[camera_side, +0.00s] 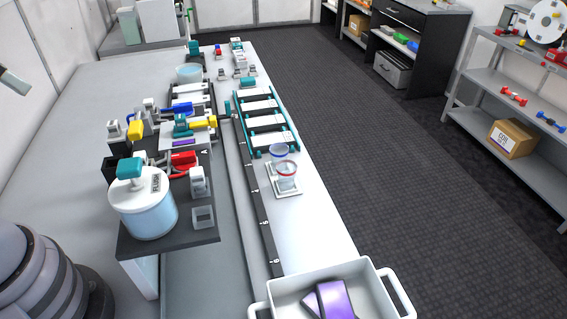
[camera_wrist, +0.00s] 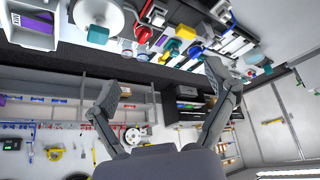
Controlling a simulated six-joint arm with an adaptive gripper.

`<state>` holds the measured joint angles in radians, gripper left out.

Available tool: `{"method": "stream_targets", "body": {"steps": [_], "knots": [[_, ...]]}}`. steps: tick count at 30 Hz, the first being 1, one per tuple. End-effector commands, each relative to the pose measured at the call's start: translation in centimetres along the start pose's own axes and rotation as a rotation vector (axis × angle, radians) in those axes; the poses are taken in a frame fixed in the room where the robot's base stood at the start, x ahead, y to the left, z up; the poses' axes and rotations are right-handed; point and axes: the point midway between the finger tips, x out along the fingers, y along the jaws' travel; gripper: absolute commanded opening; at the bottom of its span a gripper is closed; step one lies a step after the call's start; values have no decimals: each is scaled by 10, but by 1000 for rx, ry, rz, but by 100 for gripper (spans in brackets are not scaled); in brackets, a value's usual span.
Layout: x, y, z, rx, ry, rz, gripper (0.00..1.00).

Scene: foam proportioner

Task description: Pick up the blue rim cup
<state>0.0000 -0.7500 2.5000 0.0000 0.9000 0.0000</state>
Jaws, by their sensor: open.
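The blue rim cup (camera_side: 279,152) is a small clear cup with a blue rim. It stands on the bench right of the center rail in the side view. A similar cup with a red rim (camera_side: 286,172) stands just in front of it, on a pale square plate, and overlaps it in the picture. My gripper (camera_wrist: 162,76) shows in the wrist view with its two fingers wide apart and nothing between them. It is away from the cups.
A teal-framed rack (camera_side: 267,122) stands behind the cups. A white tub (camera_side: 377,283) with purple items is at the front. A dark raised platform (camera_side: 165,238) holds a large jar (camera_side: 147,212) at left. Bare bench lies between the cups and the tub.

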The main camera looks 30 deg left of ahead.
Motion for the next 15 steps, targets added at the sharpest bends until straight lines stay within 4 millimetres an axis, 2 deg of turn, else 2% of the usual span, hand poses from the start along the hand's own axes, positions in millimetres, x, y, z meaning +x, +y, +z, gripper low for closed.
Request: {"method": "stream_targets", "body": {"steps": [5, 8, 11, 15], "knots": [[0, 0, -3, -5, -6, -3, 85], [2, -1, -17, -31, -41, -19, 85], [9, -2, -46, -89, -104, -63, 85], [34, 4, -102, -199, -188, -181, 85]]}}
